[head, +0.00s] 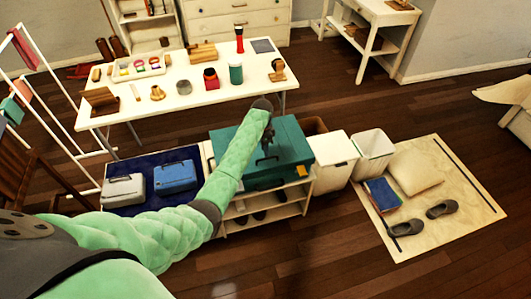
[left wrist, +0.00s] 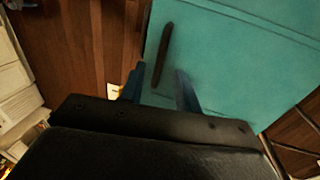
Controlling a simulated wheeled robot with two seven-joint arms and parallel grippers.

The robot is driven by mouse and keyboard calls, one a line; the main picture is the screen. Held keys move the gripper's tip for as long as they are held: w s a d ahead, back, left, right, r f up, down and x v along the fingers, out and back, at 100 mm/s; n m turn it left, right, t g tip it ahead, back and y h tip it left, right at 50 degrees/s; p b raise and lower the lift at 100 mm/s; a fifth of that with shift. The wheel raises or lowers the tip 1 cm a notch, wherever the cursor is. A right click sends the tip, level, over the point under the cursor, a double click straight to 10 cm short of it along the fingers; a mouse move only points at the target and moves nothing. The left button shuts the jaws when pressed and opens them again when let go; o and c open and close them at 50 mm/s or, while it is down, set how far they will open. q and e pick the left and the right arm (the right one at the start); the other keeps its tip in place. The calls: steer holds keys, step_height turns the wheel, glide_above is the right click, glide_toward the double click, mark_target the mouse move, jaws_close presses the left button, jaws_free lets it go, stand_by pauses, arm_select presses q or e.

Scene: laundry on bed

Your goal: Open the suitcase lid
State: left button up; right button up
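The teal suitcase (head: 292,141) lies on a low white shelf unit, its lid down. A dark bar handle (left wrist: 163,55) shows on its teal surface (left wrist: 225,60) in the left wrist view. My left gripper (head: 268,142) is over the suitcase in the head view, with the arm covering part of its left side. My right gripper is not in view.
The shelf unit (head: 235,226) holds shoes below. White bins (head: 327,157) stand right of the suitcase. Grey (head: 123,189) and blue (head: 175,176) cases lie on a dark blue mat at left. A cluttered white table (head: 130,101) stands behind. A mat (head: 440,225) with slippers lies at right.

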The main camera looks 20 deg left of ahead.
arm_select(q)
steer(key=shift+s+d+f+p, duration=0.15)
steer(key=shift+f+p, duration=0.1)
steer(key=shift+f, duration=0.65)
steer(key=shift+s+f+p, duration=0.15)
steer(key=shift+f+p, duration=0.05)
steer(key=shift+f, duration=0.7)
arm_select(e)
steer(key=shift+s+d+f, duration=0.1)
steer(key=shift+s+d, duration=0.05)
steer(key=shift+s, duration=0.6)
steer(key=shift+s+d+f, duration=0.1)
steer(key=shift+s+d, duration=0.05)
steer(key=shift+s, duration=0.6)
arm_select(q)
steer(key=shift+c, duration=0.4)
jaws_close()
